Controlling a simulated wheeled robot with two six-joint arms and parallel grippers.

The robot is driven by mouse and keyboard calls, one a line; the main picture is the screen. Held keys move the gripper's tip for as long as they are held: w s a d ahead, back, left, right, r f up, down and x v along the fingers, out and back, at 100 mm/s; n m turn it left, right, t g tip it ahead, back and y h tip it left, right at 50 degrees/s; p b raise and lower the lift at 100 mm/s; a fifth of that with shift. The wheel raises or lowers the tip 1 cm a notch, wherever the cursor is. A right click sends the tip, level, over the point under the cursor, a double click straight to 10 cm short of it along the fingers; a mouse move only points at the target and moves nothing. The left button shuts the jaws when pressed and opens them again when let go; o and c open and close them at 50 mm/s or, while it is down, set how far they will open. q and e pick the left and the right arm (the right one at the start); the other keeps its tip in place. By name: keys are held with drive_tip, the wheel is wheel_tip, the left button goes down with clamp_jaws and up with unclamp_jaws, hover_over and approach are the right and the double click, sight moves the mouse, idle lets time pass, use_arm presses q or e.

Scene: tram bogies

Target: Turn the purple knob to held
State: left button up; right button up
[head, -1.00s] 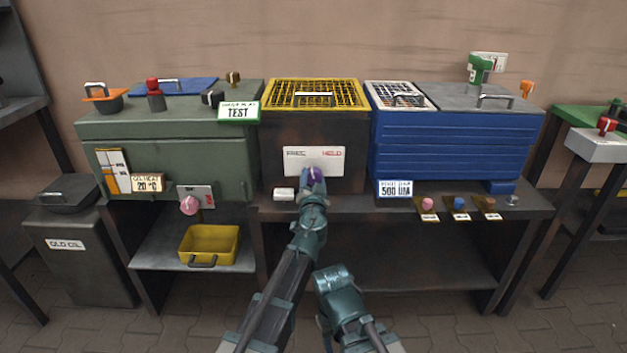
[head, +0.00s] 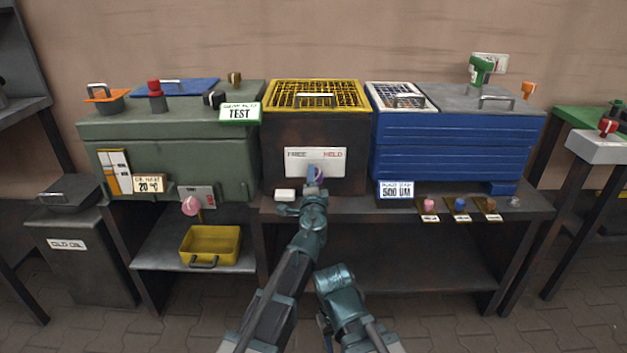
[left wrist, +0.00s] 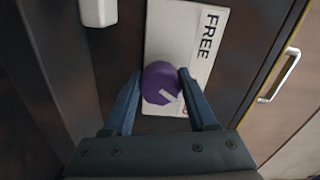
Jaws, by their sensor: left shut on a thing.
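The purple knob (head: 318,174) sits on the front of the dark cabinet, at the lower edge of a white plate (head: 329,155) marked FREE on the left and HELD in red on the right. My left gripper (head: 315,181) is shut on the knob. In the left wrist view the knob (left wrist: 160,83) lies between the two blue fingers, and its white mark points down and right, toward the plate's HELD end. There the plate (left wrist: 190,40) shows FREE, and the HELD word is mostly hidden. Of my right arm only links show at the bottom.
A small white block (head: 285,194) is left of the knob. Small pink, blue and brown knobs line the shelf edge to the right. A yellow tray (head: 210,243) sits on the lower left shelf.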

use_arm(q)
drive_tip(key=shift+s+m, duration=0.1)
drive_tip(key=shift+m, duration=0.4)
idle(0.3)
drive_tip(key=o, duration=1.4)
drive_tip(key=shift+c, duration=0.2)
drive_tip(key=shift+s, duration=0.1)
